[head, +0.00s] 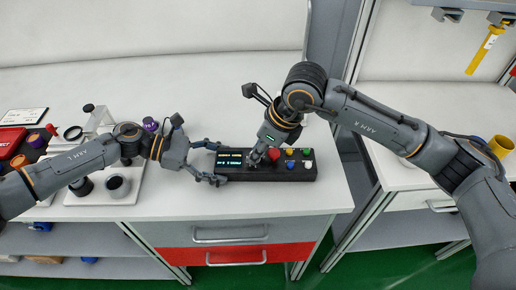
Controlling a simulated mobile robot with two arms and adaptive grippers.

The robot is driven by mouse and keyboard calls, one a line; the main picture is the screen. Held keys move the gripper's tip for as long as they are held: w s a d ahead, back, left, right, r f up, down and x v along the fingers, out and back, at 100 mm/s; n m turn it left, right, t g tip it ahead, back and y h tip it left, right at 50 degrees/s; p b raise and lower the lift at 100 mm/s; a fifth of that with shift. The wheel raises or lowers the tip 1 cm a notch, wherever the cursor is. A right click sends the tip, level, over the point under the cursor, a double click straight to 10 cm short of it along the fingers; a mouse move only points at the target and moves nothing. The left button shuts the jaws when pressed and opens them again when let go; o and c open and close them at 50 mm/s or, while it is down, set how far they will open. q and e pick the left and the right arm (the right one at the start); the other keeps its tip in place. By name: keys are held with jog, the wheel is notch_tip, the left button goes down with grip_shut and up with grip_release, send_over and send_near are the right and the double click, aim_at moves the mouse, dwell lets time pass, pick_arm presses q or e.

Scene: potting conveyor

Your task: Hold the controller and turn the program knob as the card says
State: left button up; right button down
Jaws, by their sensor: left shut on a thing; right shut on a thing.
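The black controller (297,172) lies on the white bench near its front edge. Its left part has a lit display, and red, yellow, blue, green and white buttons or knobs sit to the right. My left gripper (219,163) is shut on the controller's left end, with one finger at the back and one at the front. My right gripper (257,161) points down onto the controller's top between the display and the red button. It is shut on a small part there, likely the program knob, which the fingers hide. The card cannot be clearly made out.
At left on the bench (190,205) are a white-framed device (97,118), a dark cup (117,185), a red case (12,138) and a sheet with writing (24,116). A yellow cup (500,146) stands far right. The bench behind the controller is clear.

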jog(key=shift+m, duration=0.4)
jog(key=c, duration=1.2)
grip_release()
jog(key=shift+o, duration=0.2)
jog(key=shift+r, duration=0.1)
